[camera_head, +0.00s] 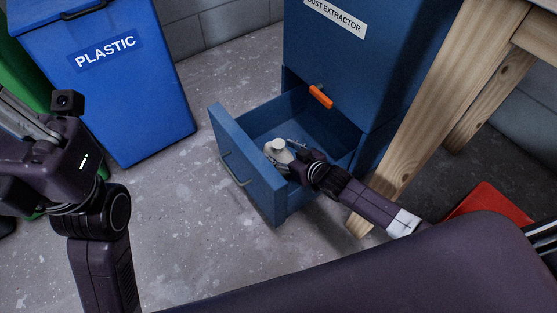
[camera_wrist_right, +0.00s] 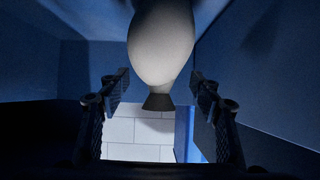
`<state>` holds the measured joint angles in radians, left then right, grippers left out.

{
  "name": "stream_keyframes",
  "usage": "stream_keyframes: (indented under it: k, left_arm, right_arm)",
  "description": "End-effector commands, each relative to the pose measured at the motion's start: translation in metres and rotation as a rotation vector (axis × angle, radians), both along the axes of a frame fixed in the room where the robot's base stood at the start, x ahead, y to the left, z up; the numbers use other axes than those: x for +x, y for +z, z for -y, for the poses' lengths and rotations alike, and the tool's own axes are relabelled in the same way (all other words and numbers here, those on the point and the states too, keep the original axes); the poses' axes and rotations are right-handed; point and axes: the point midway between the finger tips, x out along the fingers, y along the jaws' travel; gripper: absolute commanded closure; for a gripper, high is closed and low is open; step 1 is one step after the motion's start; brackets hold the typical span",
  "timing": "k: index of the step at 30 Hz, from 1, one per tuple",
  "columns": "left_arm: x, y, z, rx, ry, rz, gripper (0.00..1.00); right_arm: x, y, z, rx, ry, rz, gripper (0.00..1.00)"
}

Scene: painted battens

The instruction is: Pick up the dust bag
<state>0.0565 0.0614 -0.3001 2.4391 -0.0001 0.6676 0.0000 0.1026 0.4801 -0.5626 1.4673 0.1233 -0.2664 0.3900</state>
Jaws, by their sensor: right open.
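The dust bag (camera_head: 278,148) is a small pale, rounded bag in the open drawer (camera_head: 249,163) of the blue dust extractor (camera_head: 335,70). My right gripper (camera_head: 291,155) reaches into the drawer from the right and is open at the bag. In the right wrist view the bag (camera_wrist_right: 162,42) hangs large from the top of the picture, its narrow dark neck between the two spread fingers (camera_wrist_right: 160,80). A gap shows on both sides of it. My left arm is at the left edge of the head view, away from the drawer; its fingers are not clear.
An orange handle (camera_head: 320,97) sticks out above the drawer. A wooden bench leg (camera_head: 420,110) stands close on the right, with a red object (camera_head: 490,205) beyond it. A blue PLASTIC bin (camera_head: 125,105) stands at the left. The floor between bin and drawer is clear.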

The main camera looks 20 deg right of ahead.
Motion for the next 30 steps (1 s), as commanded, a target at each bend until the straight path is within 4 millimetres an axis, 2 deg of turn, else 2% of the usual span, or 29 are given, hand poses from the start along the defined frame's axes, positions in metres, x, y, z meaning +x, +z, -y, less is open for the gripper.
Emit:
stream_keyframes:
  k: [2,17,30]
  left_arm:
    - [0.0,0.0001,0.0,0.0,0.0,0.0,1.0]
    - [-0.0002,-0.0002,0.0001,0.0,-0.001,0.0,1.0]
    - [-0.0008,0.003,-0.0002,-0.002,-0.001,0.002,1.0]
  right_arm:
    - [-0.0003,0.0,-0.0001,0.0,0.0,0.0,0.45]
    - [-0.0005,-0.0001,0.0,0.0,0.0,0.0,1.0]
    - [0.0001,0.006,-0.0003,0.001,0.0,0.003,1.0]
